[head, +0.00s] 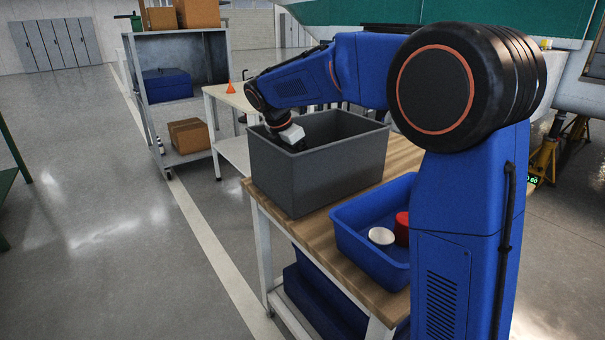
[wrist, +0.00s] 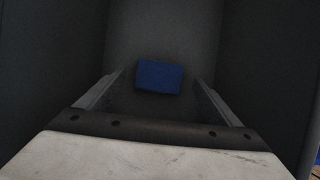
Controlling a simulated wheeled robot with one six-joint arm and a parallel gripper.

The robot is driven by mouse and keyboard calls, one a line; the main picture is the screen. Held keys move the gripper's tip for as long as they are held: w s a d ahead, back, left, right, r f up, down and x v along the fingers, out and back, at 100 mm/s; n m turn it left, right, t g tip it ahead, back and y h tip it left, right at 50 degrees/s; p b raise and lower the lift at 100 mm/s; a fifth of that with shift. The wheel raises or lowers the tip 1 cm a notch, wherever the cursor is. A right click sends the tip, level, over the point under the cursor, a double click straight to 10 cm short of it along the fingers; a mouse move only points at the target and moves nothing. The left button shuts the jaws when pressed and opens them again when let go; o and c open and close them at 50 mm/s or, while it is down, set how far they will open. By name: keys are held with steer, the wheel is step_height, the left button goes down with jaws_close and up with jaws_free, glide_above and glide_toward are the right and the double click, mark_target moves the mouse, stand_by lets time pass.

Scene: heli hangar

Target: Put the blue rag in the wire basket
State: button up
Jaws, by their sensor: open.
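A blue rectangular thing (wrist: 158,77), likely the blue rag, lies flat on the floor of a deep grey bin, seen in the wrist view. The bin (head: 315,178) stands on a wood-topped table in the head view; its near wall hides the inside there. My gripper (head: 298,146) reaches down into the bin's left part. In the wrist view my gripper (wrist: 158,82) is open, its fingers on either side of the blue thing in the picture. It holds nothing; the height left above the blue thing is hard to tell. I see no wire basket in either view.
A blue tray (head: 350,240) with a white round thing (head: 381,236) and a red one (head: 402,228) sits right of the bin. A shelf cart (head: 205,155) with boxes and a pale table (head: 232,97) stand behind. Floor on the left is clear.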

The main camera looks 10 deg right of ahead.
steer(key=v, duration=0.7)
steer(key=shift+a+r, duration=0.15)
steer(key=shift+r, duration=0.2)
steer(key=shift+s, duration=0.1)
